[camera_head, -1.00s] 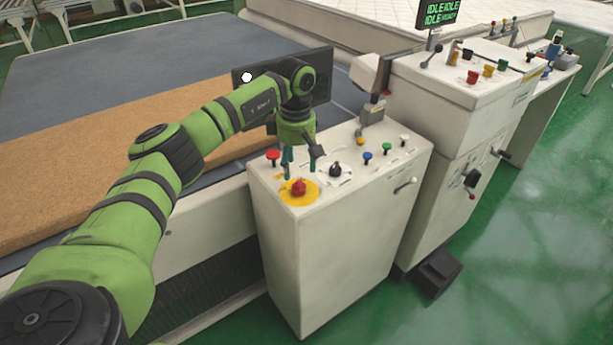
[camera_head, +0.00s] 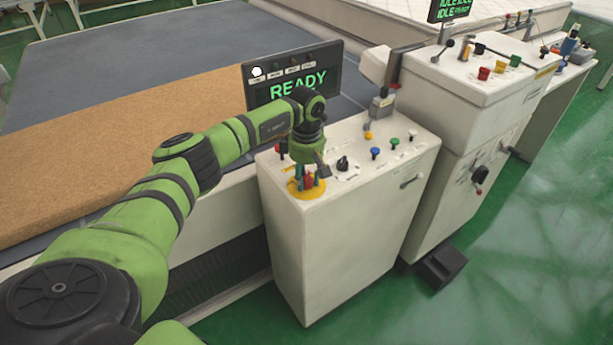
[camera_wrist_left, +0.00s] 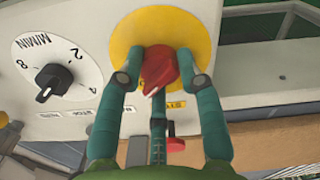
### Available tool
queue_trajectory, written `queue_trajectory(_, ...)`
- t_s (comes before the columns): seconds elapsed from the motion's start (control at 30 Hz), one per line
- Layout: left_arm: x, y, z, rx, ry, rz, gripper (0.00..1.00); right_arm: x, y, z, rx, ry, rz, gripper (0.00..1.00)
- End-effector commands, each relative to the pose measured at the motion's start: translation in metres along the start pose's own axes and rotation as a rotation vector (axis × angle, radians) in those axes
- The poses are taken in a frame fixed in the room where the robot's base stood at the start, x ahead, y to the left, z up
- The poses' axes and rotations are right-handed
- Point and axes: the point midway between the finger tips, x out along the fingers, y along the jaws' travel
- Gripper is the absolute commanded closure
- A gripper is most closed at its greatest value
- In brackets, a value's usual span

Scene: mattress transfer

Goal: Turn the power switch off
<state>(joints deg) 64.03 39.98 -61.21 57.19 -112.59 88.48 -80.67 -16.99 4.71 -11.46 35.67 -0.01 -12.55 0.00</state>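A red knob (camera_head: 308,182) sits on a round yellow plate (camera_head: 293,191) at the near left of a white control cabinet's top. In the left wrist view the red knob (camera_wrist_left: 160,70) points down-left on the yellow plate (camera_wrist_left: 125,35); lettering on the plate is partly hidden. My left gripper (camera_head: 308,177) is down at the knob, one green finger on each side. In the left wrist view its fingertips (camera_wrist_left: 162,62) appear closed against the knob. No label identifies a power switch. My right gripper is not in view.
A black dial (camera_head: 343,163), a blue button (camera_head: 376,153) and other buttons stand to the right on the white cabinet (camera_head: 345,240). A dark screen (camera_head: 330,70) behind reads READY in green. A second cabinet (camera_head: 470,100) stands at the right. Green floor is clear in front.

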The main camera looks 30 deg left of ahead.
Motion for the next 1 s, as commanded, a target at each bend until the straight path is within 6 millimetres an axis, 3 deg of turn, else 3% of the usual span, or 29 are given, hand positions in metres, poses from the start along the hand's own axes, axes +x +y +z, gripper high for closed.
queue_trajectory(0.47,0.002,-0.001,0.001,-0.092,-0.001,-0.004,0.96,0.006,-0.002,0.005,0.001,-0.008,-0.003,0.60)
queue_trajectory(1.0,0.002,0.000,0.001,-0.563,-0.001,-0.004,0.96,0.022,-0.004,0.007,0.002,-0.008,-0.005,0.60)
